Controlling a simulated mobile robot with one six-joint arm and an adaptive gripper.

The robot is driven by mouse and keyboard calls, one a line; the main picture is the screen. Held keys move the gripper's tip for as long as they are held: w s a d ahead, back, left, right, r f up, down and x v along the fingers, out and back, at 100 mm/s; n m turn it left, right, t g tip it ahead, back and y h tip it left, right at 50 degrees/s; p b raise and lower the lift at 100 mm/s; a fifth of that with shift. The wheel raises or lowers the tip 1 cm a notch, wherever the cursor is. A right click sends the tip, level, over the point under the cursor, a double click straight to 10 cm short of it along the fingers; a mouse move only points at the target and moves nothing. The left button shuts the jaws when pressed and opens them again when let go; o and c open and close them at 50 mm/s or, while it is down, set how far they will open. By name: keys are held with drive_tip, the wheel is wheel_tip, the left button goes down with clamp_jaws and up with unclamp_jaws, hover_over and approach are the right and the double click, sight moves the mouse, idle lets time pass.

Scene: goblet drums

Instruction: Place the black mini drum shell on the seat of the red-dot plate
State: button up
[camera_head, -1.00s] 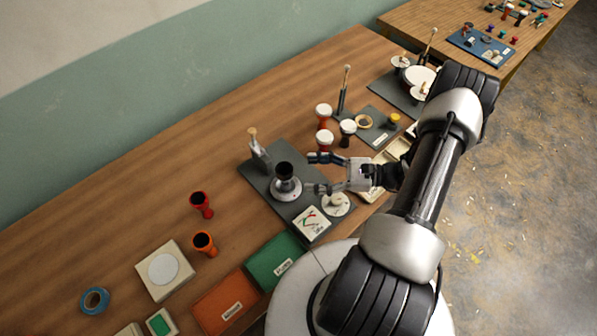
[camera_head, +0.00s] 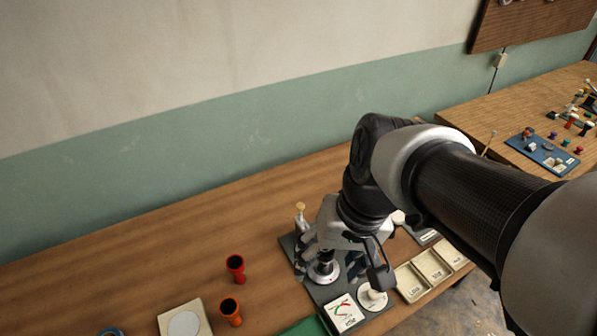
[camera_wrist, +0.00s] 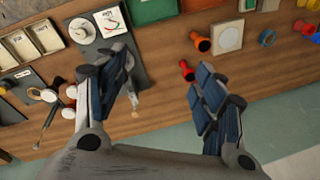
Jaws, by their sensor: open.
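The dark grey plate (camera_head: 322,293) lies on the wooden table, with a card with red and green marks (camera_head: 343,312) on it; I cannot make out a red dot. A small black drum shell (camera_head: 325,257) stands upright at the round silver seat (camera_head: 324,276), partly covered by my gripper. My gripper (camera_head: 325,262) is above the plate with its fingers apart around or near the shell; contact cannot be told.
A clamp with a wooden-tipped handle (camera_head: 301,215) stands at the plate's back edge. A white knob disc (camera_head: 372,296) is at its right front. Red (camera_head: 235,268) and orange (camera_head: 230,311) cups stand left. Labelled trays (camera_head: 430,268) lie right. Table at left rear is clear.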

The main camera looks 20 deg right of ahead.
drive_tip(key=shift+s+r+n+t+h, duration=0.45)
drive_tip(key=shift+s+r+n+t, duration=0.15)
drive_tip(key=shift+r+n+t, duration=0.25)
drive_tip(key=shift+s+r+n+t+h, duration=0.45)
drive_tip(key=shift+s+r+n+t, duration=0.1)
drive_tip(key=shift+r+n+t, duration=0.3)
wheel_tip(320, 180, down, 6)
drive_tip(key=b, duration=0.5)
drive_tip(key=shift+r, duration=0.25)
